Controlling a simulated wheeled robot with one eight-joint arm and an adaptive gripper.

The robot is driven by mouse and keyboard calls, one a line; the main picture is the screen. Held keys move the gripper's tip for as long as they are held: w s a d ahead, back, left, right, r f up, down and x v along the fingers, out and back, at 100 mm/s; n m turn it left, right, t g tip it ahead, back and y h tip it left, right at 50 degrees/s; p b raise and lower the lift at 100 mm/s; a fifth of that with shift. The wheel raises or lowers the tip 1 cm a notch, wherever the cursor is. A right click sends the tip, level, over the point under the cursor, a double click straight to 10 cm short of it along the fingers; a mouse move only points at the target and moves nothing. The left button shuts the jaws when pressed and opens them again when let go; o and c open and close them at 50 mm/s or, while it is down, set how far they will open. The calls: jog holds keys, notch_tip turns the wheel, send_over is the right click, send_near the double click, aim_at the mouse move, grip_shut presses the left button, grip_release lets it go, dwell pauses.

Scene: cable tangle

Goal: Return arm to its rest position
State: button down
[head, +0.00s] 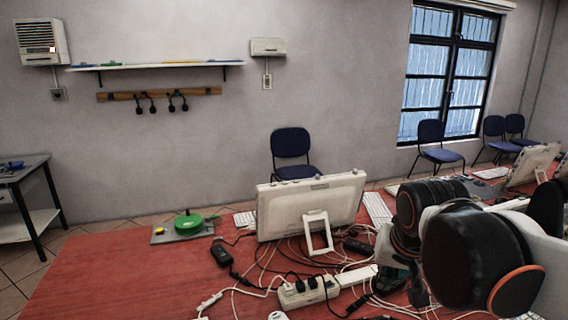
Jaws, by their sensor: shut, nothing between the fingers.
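My arm reaches in from the right edge, with large black joints and orange rings, over the right part of the red table (90,270). My gripper (417,296) hangs below the wrist, dark and partly hidden behind my own arm links. It is shut and empty, above the tangled cables (345,298) at the table's front right. How far it is from the cables is hard to tell.
A white monitor (290,212) stands mid-table, with a power strip (303,293) and black adapter (221,254) in front. A green round object (188,222) sits on a grey board at left. More monitors (531,165) stand at right. The table's left front is clear.

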jog(key=s+f+n+t, duration=0.1)
jog(key=s+f+n, duration=0.2)
jog(key=s, duration=0.8)
jog(key=shift+s+a+f+t+y, duration=0.2)
jog(key=shift+f+t+y, duration=0.1)
jog(key=shift+f, duration=0.55)
dwell(0.5)
